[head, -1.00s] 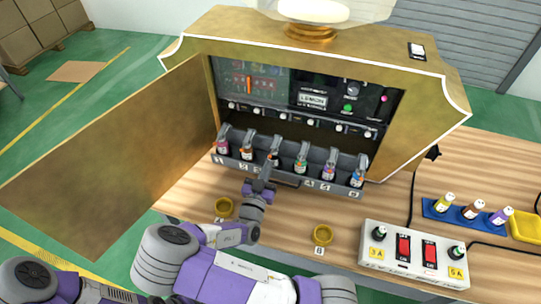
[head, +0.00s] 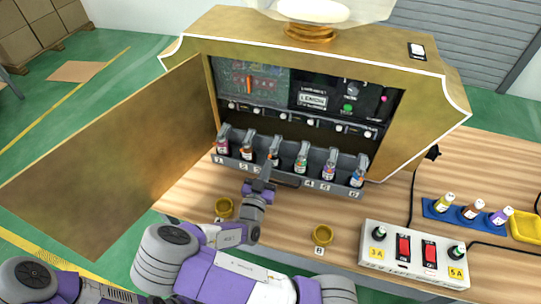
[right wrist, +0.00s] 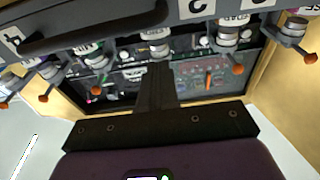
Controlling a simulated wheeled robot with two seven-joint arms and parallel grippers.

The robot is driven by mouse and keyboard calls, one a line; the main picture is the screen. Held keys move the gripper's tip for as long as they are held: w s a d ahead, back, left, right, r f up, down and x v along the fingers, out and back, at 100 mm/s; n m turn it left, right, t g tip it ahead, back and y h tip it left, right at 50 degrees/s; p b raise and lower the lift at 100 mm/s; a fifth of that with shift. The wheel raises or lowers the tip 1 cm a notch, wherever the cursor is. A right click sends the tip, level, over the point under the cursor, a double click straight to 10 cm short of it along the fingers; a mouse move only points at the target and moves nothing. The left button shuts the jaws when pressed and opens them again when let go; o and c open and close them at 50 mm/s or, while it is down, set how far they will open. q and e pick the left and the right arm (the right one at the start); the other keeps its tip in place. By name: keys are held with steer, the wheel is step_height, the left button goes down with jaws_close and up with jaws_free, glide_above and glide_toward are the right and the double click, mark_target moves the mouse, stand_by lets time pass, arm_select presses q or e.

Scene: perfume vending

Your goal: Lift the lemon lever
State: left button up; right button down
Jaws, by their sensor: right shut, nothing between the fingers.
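Several small bottles sit in a grey rack (head: 285,178) inside the open gold machine, each under a grey lever with an orange tip. The display (head: 312,100) reads LEMON. I cannot tell which lever is the lemon one. My right gripper (head: 268,165) is shut and empty, pointing up at the third bottle from the left and partly hiding it. My left gripper is not in view.
The machine's gold door (head: 115,155) stands open at left. A white switch box (head: 415,255) and a blue bottle tray (head: 468,214) are at right.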

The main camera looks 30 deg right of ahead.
steer(key=shift+r, duration=0.15)
stand_by(0.5)
steer(key=shift+s+a+r+p, duration=0.1)
steer(key=shift+r+p, duration=0.6)
steer(key=shift+r, duration=0.05)
steer(key=shift+r+p, duration=0.6)
steer(key=shift+r, duration=0.3)
steer(key=shift+r+p, duration=0.65)
steer(key=shift+r, duration=0.1)
